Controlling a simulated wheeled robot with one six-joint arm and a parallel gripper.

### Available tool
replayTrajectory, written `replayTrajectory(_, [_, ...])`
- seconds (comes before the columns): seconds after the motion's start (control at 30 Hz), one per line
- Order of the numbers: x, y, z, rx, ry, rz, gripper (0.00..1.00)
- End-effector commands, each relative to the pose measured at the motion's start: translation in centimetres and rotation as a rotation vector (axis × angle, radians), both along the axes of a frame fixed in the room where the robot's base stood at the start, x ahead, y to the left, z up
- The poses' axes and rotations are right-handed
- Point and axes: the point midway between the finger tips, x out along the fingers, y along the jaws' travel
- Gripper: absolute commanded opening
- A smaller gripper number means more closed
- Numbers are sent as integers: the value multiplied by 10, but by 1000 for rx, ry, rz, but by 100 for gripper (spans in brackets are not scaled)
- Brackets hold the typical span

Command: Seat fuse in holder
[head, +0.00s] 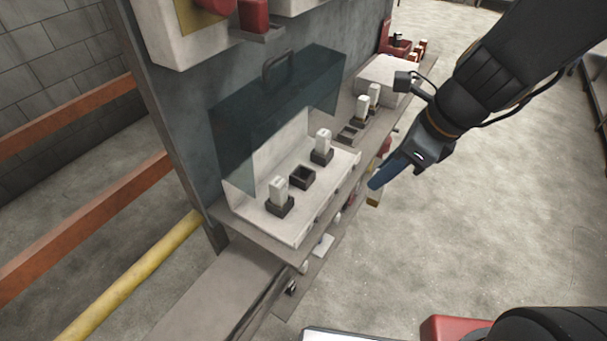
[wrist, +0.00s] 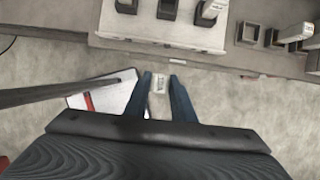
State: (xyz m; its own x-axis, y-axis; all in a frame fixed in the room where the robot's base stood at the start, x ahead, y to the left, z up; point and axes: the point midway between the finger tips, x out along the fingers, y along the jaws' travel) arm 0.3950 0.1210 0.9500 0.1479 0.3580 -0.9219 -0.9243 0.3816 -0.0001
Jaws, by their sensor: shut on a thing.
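My gripper (head: 376,183) has blue fingers and is out in front of the shelf, to the right of the white fuse box. In the wrist view my gripper (wrist: 160,82) is shut on a small whitish fuse (wrist: 160,86), seen end-on between the fingertips. In the head view a yellowish piece shows just below the fingers; most of the held fuse is hidden. The white holder box (head: 262,222) has three dark sockets in a row. The middle socket (head: 302,177) is empty. White fuses stand upright in the left socket (head: 278,190) and right socket (head: 322,143).
A tinted clear cover (head: 235,150) with a handle is raised behind the box. Farther right on the shelf are an empty socket (head: 349,133) and two more standing fuses (head: 363,106). The grey panel (head: 185,130) rises behind. Open floor lies right of the shelf.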

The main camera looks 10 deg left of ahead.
Motion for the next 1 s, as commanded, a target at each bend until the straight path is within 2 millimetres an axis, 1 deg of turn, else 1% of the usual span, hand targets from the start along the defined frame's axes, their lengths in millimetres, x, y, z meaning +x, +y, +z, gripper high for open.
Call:
replayTrajectory(0.17, [10, 31, 1, 0, 2, 2, 0])
replayTrajectory(0.5, [42, 108, 2, 0, 2, 4, 0])
replayTrajectory(0.6, [50, 127, 1, 0, 2, 2, 0])
replayTrajectory(0.7, [57, 142, 1, -1, 1, 0, 0])
replayTrajectory(0.87, [62, 152, 0, 0, 2, -1, 0])
replayTrajectory(1.0, [67, 166, -1, -1, 2, 1, 0])
